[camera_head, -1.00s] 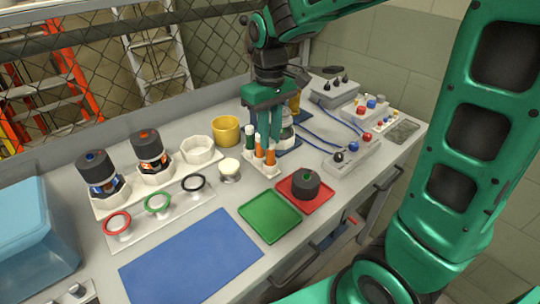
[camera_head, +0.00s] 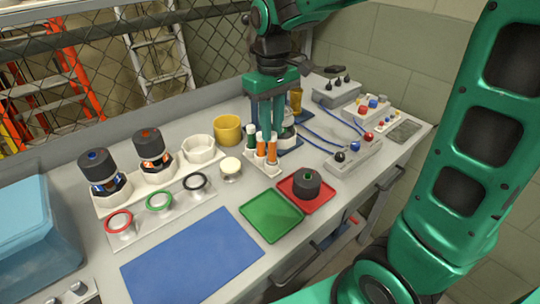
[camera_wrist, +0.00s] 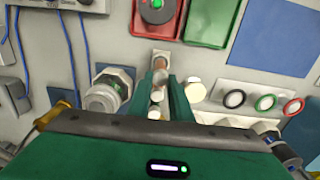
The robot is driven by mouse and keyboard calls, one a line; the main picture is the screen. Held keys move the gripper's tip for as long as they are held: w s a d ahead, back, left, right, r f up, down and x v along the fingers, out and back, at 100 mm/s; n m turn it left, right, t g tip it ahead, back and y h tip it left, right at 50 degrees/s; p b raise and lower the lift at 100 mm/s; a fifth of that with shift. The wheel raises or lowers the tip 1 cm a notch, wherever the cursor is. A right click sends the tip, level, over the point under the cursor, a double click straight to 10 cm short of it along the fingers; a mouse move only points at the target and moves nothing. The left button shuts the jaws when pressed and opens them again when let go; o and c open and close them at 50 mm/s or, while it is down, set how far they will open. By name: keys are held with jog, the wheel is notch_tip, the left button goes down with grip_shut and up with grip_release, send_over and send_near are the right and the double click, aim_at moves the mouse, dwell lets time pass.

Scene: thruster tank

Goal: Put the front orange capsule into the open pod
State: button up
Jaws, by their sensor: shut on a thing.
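The front orange capsule (camera_head: 272,153) stands upright in a small white rack (camera_head: 262,167), at the end nearest the red tray. Another orange capsule (camera_head: 260,146) and a green-topped capsule (camera_head: 250,140) stand behind it in the rack. My gripper (camera_head: 270,131) points down over the rack, its green fingers shut on the front orange capsule. In the wrist view, my gripper (camera_wrist: 161,82) partly hides the row of capsules. The open pod (camera_head: 199,150) is a white, eight-sided empty cup at the left, beside two black-capped pods.
A red tray (camera_head: 323,201) with a black cap (camera_head: 306,183) and a green tray (camera_head: 271,216) lie in front. A yellow cup (camera_head: 228,130), a white-topped post (camera_head: 231,168) and ring stands (camera_head: 159,201) are left of the rack. Wired control boxes (camera_head: 352,156) stand right.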

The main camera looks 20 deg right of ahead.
jog(key=shift+r, duration=3.9)
